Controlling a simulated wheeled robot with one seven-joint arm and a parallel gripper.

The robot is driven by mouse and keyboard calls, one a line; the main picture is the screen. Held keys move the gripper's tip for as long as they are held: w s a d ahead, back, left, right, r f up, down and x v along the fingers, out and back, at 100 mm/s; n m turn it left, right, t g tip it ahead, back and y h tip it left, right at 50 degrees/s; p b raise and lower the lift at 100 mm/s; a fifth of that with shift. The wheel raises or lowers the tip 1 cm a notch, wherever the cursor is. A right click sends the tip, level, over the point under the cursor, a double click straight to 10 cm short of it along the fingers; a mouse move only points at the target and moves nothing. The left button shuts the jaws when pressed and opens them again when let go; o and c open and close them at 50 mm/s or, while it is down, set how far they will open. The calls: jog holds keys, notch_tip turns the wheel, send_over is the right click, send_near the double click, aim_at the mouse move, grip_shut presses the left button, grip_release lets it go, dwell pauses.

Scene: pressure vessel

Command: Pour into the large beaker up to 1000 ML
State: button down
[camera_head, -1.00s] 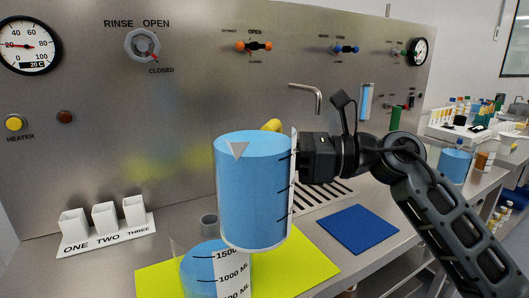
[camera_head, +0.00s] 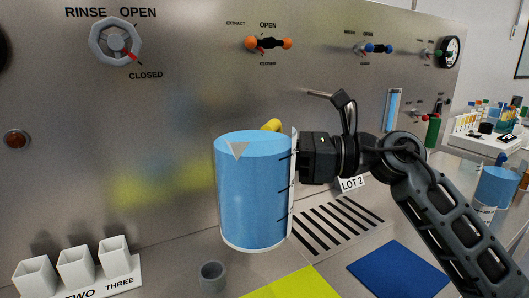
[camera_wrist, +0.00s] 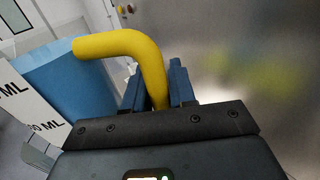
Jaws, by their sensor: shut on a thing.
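My gripper (camera_head: 303,155) is shut on the yellow handle (camera_wrist: 120,45) of a beaker filled with blue liquid (camera_head: 253,195). The beaker is upright and held in the air above the bench, with a white scale strip on its right side. The wrist view shows the handle between my two fingers and the blue beaker (camera_wrist: 65,80) at left, its scale partly cut off. The large beaker with the 1000 ML mark is not in view now. A yellow-green mat (camera_head: 290,285) shows at the bottom edge, below the held beaker.
A small grey cup (camera_head: 212,277) stands left of the mat. White holders (camera_head: 75,265) labelled TWO and THREE are at lower left. A blue mat (camera_head: 400,268) and a slotted drain (camera_head: 337,224) lie right. The steel panel (camera_head: 150,140) with valves stands close behind.

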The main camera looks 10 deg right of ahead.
aim_at(272, 127)
jog(key=shift+s+f+b, duration=0.1)
jog(key=shift+f+b, duration=0.1)
jog(key=shift+b, duration=0.55)
jog(key=r+n+b, duration=0.1)
jog(key=s+r+n+b, duration=0.1)
jog(key=b, duration=0.1)
jog(key=s+a+r+n+b, duration=0.1)
jog(key=n, duration=0.1)
jog(key=shift+r+h, duration=0.15)
jog(key=shift+h, duration=0.25)
jog(key=shift+s+a+r+n+h+b, duration=0.35)
jog(key=shift+s+n+b, duration=0.2)
jog(key=shift+b, duration=0.6)
dwell(1.8)
jog(key=shift+s+a+r+n+b, duration=0.15)
jog(key=shift+s+r+n, duration=0.15)
jog(key=shift+r, duration=0.15)
jog(key=shift+s+a+r+n+b, duration=0.15)
jog(key=shift+r+n, duration=0.1)
jog(key=shift+r, duration=0.15)
dwell(2.5)
